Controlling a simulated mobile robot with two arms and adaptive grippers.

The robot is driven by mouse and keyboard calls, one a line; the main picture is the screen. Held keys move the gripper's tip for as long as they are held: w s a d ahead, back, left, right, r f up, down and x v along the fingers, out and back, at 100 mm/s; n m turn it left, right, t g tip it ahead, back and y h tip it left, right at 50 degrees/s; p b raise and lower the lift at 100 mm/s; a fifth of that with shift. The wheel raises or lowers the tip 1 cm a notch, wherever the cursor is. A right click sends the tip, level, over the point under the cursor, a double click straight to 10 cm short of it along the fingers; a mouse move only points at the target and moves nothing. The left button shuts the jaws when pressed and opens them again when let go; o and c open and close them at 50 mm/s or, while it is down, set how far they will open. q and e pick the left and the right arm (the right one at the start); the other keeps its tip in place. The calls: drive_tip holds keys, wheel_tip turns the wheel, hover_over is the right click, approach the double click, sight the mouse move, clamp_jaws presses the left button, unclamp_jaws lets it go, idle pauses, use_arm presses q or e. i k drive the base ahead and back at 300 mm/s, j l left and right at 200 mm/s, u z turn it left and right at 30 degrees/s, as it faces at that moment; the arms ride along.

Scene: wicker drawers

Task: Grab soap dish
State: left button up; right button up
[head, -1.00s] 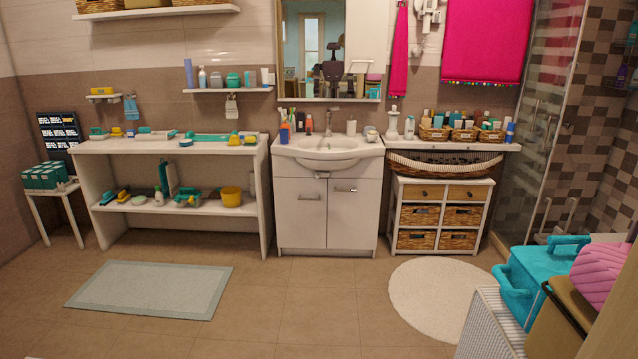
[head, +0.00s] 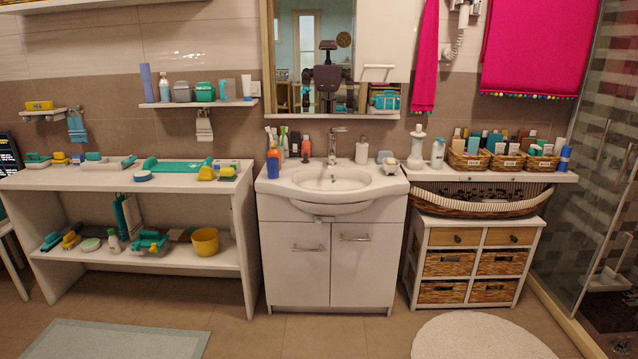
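I cannot tell for sure which item is the soap dish. A small white dish-like item (head: 391,166) stands on the right rim of the sink, with a rounded grey item (head: 384,157) right behind it. A wall-mounted white holder (head: 44,114) at the far left carries a yellow block (head: 39,105). A round pale green dish-like item (head: 91,244) lies on the lower shelf of the white table. Neither of my grippers shows directly in the head view.
The white sink cabinet (head: 327,262) stands ahead, with a mirror (head: 290,50) above it. A cluttered white table (head: 245,225) is at left. A wicker drawer unit (head: 474,262) is at right. Two mats, grey-green (head: 110,340) and white round (head: 480,338), lie on open floor.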

sight(391, 169)
drive_tip(key=i+j+z, duration=0.1)
drive_tip(key=i, duration=1.8)
